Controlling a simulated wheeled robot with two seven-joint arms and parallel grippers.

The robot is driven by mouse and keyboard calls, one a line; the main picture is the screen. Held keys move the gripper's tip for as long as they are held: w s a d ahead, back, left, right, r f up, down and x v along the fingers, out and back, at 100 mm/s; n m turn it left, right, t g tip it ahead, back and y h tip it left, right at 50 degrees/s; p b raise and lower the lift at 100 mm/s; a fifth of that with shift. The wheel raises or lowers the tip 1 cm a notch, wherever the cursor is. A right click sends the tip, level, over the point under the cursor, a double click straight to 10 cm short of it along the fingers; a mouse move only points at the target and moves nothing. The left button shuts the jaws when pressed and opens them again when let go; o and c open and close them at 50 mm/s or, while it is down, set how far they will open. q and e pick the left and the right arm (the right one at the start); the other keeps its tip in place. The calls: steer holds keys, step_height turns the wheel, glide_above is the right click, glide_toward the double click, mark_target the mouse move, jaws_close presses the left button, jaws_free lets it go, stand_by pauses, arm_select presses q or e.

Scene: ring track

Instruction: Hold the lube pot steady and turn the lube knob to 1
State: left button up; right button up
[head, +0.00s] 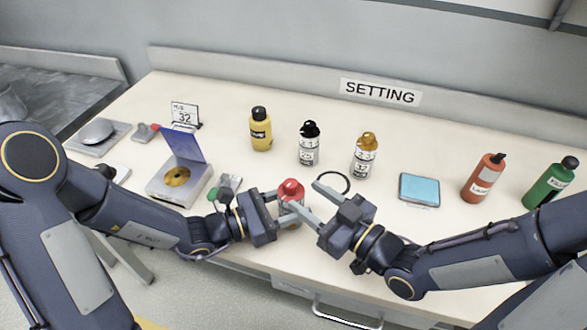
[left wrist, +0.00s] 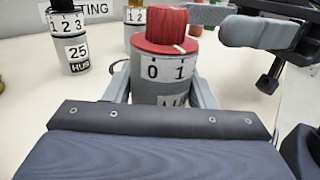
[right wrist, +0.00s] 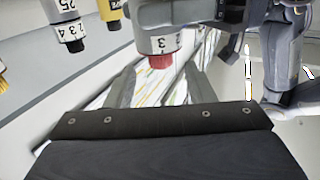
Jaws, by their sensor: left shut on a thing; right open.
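The lube pot (head: 291,212) stands near the table's front edge, a grey cylinder with a red knob (head: 291,188) on top. In the left wrist view, the pot (left wrist: 160,88) faces me with 0 and 1 on its scale, under the red knob (left wrist: 160,25); a pale mark sits on the red part near the 1. My left gripper (head: 284,208) is shut on the pot's body, one finger on each side. My right gripper (head: 304,194) is open beside the knob, to its right. In the right wrist view, the knob (right wrist: 160,62) appears ahead of the open fingers.
Behind stand a yellow bottle (head: 261,130), a black-capped pot (head: 309,145), a gold-capped pot (head: 364,158) and a black ring (head: 334,183). An open disc box (head: 175,182) is left.

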stand_by(0.7)
arm_select(q)
steer(key=o, duration=1.1)
steer(key=shift+o, duration=0.2)
